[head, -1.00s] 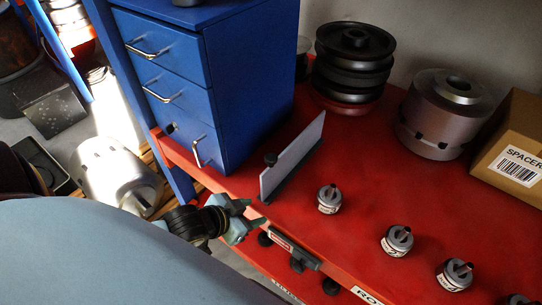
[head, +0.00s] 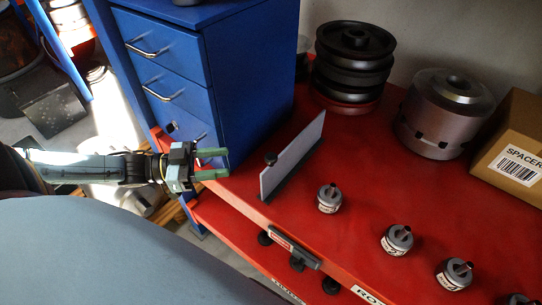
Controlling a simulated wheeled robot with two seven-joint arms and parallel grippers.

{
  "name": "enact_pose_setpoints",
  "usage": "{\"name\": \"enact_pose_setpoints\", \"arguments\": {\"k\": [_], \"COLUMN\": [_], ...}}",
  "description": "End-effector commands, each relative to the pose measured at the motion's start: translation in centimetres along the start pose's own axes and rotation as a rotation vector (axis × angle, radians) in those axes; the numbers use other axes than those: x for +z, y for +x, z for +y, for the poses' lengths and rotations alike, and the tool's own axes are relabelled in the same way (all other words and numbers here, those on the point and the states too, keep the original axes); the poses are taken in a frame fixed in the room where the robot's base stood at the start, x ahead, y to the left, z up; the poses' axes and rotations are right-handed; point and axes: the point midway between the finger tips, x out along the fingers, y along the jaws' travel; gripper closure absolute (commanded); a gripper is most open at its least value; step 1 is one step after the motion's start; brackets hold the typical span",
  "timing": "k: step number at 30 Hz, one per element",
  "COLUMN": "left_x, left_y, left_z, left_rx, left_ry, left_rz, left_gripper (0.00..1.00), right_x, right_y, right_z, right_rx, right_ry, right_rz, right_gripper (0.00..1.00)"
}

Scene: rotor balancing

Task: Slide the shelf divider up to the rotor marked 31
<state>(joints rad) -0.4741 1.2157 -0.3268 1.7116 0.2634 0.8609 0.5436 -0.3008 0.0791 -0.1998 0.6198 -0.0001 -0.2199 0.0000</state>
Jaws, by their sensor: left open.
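The shelf divider (head: 293,158) is a thin grey upright plate with a dark foot and a small black knob on its left face. It stands on the red shelf (head: 350,240), right of the blue drawer cabinet. Several small grey rotors stand to its right in a row: the nearest rotor (head: 329,198), a middle rotor (head: 397,240) and a further rotor (head: 455,274). Their labels are too small to read surely. My left gripper (head: 214,164) is open and empty, left of the divider and apart from it, its fingers pointing right. My right gripper is not in view.
The blue drawer cabinet (head: 248,90) stands close behind my left gripper. Black stacked pulleys (head: 352,65), a large metal cylinder (head: 443,115) and a spacer box (head: 515,150) stand at the back. Red shelf is clear between divider and nearest rotor.

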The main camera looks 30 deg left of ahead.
Motion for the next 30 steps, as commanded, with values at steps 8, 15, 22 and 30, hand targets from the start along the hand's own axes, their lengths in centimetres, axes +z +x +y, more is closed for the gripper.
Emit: {"name": "enact_pose_setpoints", "arguments": {"k": [8, 15, 22, 30], "left_x": [-0.1, -0.1, 0.0, 0.0], "left_y": [4.7, 8.8, 11.7, 12.7], "left_z": [0.0, 0.0, 0.0, 0.1], "left_rx": [0.000, -0.001, -0.001, -0.001], "left_ry": [0.004, 0.003, 0.002, 0.001], "left_rz": [0.008, 0.005, 0.002, 0.000], "left_gripper": [0.53, 0.53, 0.53, 0.53], "right_x": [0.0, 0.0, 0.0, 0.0], "right_y": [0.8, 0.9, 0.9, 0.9], "right_z": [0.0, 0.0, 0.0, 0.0], "right_rx": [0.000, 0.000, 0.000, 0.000], "right_ry": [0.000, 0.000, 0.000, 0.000], "right_rz": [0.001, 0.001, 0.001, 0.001], "right_gripper": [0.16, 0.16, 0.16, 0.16]}}
